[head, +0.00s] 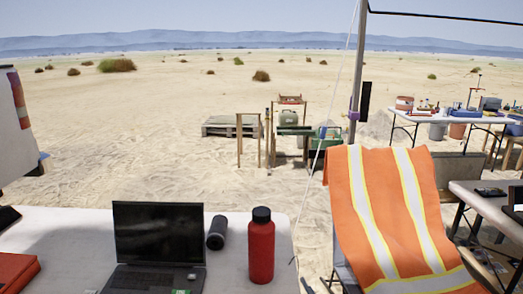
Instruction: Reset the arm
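Neither of my arms nor either gripper shows clearly in the head view. A small dark shape at the left edge above the table cannot be made out. The white table (60,226) in front of me holds an open black laptop (158,233), a dark cylinder (217,233) lying beside it, and an upright red bottle (261,250) with a black cap. A red-orange case or book (14,270) lies at the table's left corner.
An orange safety vest (385,215) drapes over a chair right of the table. A pole (358,80) rises behind it. Another table (485,200) is at right; a loaded table (455,119) and a pallet (230,127) stand farther off. Open sand lies beyond.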

